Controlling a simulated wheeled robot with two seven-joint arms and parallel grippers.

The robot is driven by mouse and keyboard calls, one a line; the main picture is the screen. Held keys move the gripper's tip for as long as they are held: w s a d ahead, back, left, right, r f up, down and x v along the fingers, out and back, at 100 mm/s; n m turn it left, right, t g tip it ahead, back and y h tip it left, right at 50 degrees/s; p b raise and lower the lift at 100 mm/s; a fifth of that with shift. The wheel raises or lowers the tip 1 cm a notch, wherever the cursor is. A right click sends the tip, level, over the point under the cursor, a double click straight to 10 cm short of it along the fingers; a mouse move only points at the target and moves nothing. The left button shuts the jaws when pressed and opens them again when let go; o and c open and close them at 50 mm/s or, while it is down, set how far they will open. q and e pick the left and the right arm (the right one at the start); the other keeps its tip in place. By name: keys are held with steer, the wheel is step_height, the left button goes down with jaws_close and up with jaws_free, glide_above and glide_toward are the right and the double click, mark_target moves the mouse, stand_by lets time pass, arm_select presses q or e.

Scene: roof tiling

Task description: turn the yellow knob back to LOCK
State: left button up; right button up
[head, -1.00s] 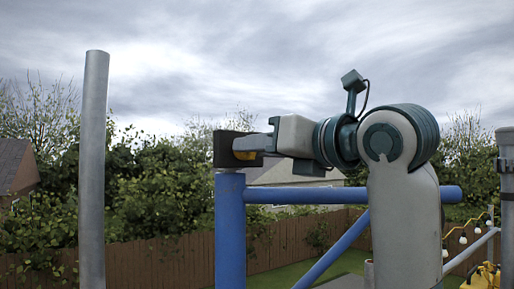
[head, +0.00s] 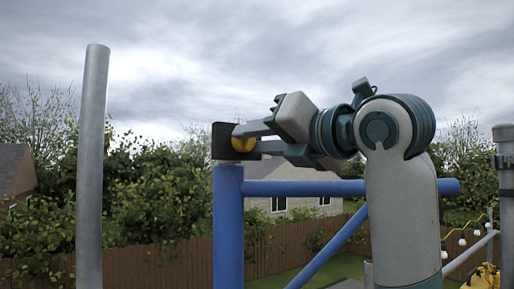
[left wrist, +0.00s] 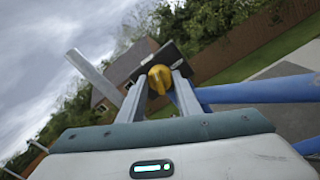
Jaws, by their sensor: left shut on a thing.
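The yellow knob (head: 242,143) sits on the face of a dark box (head: 221,141) on top of a blue post (head: 228,225). My left gripper (head: 250,140) reaches it from the right, with one finger above and one below, shut on the knob. In the left wrist view, the knob (left wrist: 160,77) shows between the two fingers (left wrist: 160,95), with the dark box (left wrist: 172,58) behind it. That view is rolled, so the box looks tilted. No LOCK marking is readable in either view. My right gripper is not in view.
A blue rail (head: 345,188) and a blue diagonal brace (head: 335,245) run below the gripper. A grey pole (head: 92,170) stands free at the left, and another grey post (head: 506,200) at the right edge. Behind are a wooden fence, trees and houses.

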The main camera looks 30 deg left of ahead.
arm_select(q)
steer(key=m+b, duration=0.1)
steer(key=m, duration=0.1)
steer(key=m+b, duration=0.1)
steer(key=m, duration=0.1)
steer(key=m+b, duration=0.1)
steer(key=m, duration=0.1)
steer(key=shift+f, duration=0.25)
steer(key=m+t+b, duration=0.1)
steer(key=m+b, duration=0.2)
steer(key=m, duration=0.1)
steer(key=shift+m, duration=0.3)
steer(key=shift+m+t+b, duration=0.3)
steer(key=shift+m+b, duration=0.5)
steer(key=shift+m, duration=0.1)
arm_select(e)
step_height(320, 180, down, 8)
arm_select(q)
steer(key=m+b, duration=0.1)
steer(key=m, duration=0.1)
steer(key=shift+r+m, duration=0.1)
steer(key=shift+m, duration=0.2)
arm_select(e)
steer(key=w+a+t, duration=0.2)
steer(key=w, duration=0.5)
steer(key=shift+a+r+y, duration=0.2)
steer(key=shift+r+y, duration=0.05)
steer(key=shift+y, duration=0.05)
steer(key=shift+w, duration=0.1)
